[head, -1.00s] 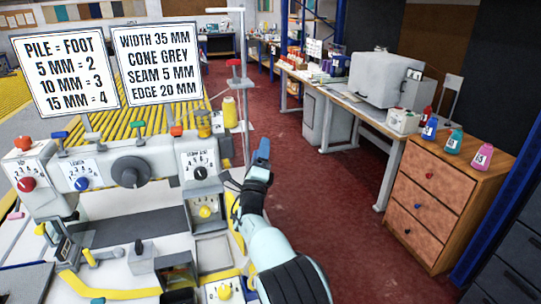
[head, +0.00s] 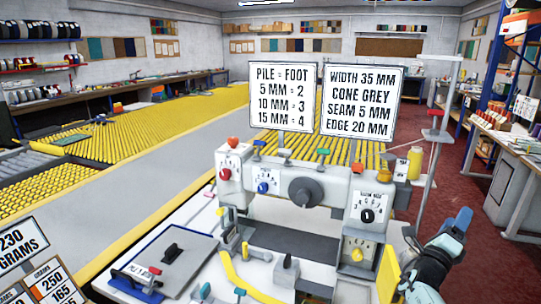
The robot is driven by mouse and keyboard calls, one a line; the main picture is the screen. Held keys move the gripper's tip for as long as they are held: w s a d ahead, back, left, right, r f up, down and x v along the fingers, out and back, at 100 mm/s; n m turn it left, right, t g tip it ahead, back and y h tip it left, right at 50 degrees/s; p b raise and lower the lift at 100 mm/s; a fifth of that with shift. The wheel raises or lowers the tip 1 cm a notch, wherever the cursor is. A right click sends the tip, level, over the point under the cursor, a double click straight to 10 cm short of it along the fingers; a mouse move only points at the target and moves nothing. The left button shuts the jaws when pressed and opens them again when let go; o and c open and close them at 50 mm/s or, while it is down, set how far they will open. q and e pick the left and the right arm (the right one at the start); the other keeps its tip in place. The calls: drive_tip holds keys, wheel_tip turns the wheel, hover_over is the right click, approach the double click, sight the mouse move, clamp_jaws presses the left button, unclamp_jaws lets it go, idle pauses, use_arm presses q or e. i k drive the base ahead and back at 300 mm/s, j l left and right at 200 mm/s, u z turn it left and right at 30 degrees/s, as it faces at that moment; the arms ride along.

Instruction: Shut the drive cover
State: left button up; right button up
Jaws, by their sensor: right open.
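The white sewing machine (head: 310,200) stands on the work table, with a grey handwheel and several dials on its front. A yellow panel (head: 388,275) stands upright at the machine's lower right side; it looks like the drive cover standing open, but I cannot tell for sure. My right gripper (head: 456,226) is open and empty, to the right of the machine and above and to the right of the yellow panel. It appears apart from both. My forearm comes in from the lower right. My left gripper is not in view.
Two signs (head: 283,97) stand behind the machine. A thread stand (head: 432,135) with a yellow cone (head: 415,163) rises at its right. A grey plate (head: 165,262) with a black handle lies at the left. Red floor (head: 455,185) is clear on the right.

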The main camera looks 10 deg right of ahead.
sight(388, 280)
drive_tip(key=k, duration=1)
